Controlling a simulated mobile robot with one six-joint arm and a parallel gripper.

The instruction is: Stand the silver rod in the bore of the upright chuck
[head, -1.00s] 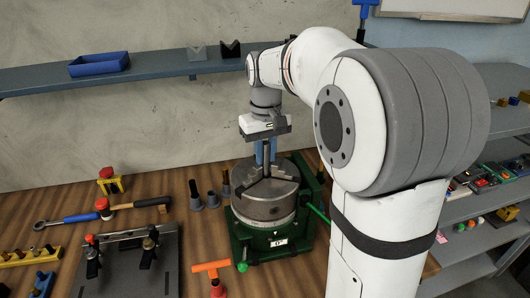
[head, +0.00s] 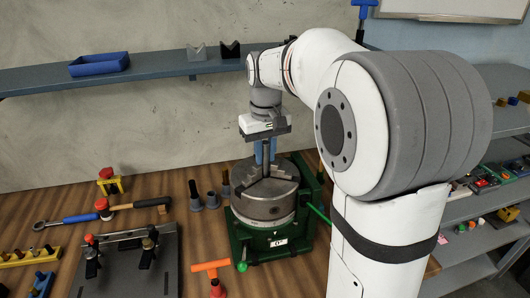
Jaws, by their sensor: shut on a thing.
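The upright chuck (head: 264,207) is a grey metal cylinder with jaws on its top face, held in a green base. My gripper (head: 266,147) points down above the chuck and is shut on the silver rod (head: 267,161). The rod hangs about upright between the fingers, over the middle of the chuck. Its lower end meets the chuck's centre in the picture; I cannot tell whether it is inside the bore or just above it. The bore's mouth is hard to make out behind the jaws and rod.
Dark tapered holders (head: 195,196) stand left of the chuck. An orange-handled tool (head: 211,267) lies in front of them, and a dark clamp plate (head: 125,270) is at the front left. A wall shelf (head: 150,74) runs behind. A green-tipped lever (head: 318,214) sticks out right of the chuck.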

